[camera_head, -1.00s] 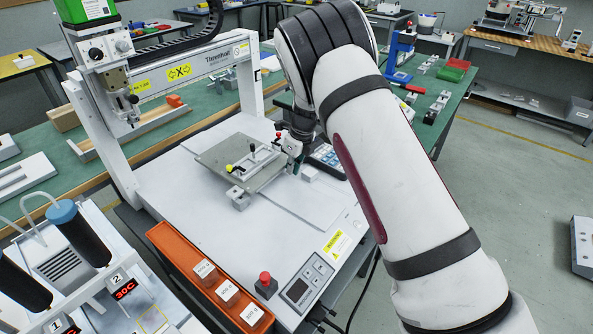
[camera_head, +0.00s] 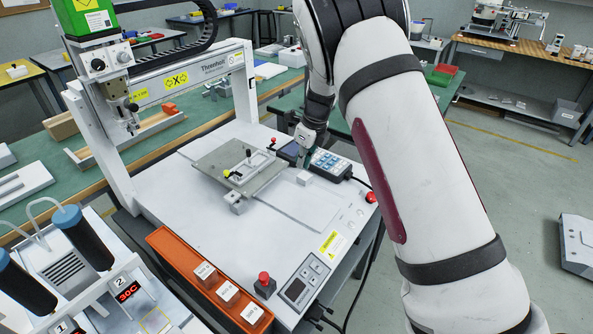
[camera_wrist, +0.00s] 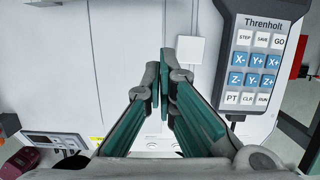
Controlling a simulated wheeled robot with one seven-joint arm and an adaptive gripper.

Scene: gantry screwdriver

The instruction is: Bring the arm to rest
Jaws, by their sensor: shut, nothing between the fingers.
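My gripper shows in the wrist view (camera_wrist: 163,85), with its green-sided fingers drawn together and nothing between them. In the head view my gripper (camera_head: 305,155) hangs at the end of my white arm, above the right part of the gantry machine's white bed (camera_head: 275,222). It is beside the keypad pendant (camera_head: 331,163), which lies to its right. The pendant also shows at the upper right of the wrist view (camera_wrist: 258,70). A small white block (camera_head: 304,178) is just in front of my gripper. My arm hides part of the scene behind it.
The fixture plate (camera_head: 238,172) with clamps lies left of my gripper. The gantry frame (camera_head: 196,67) stands behind it. An orange tray (camera_head: 205,278) with labelled boxes, a red button (camera_head: 264,279) and a control panel (camera_head: 302,283) line the front. Open floor (camera_head: 515,180) lies right.

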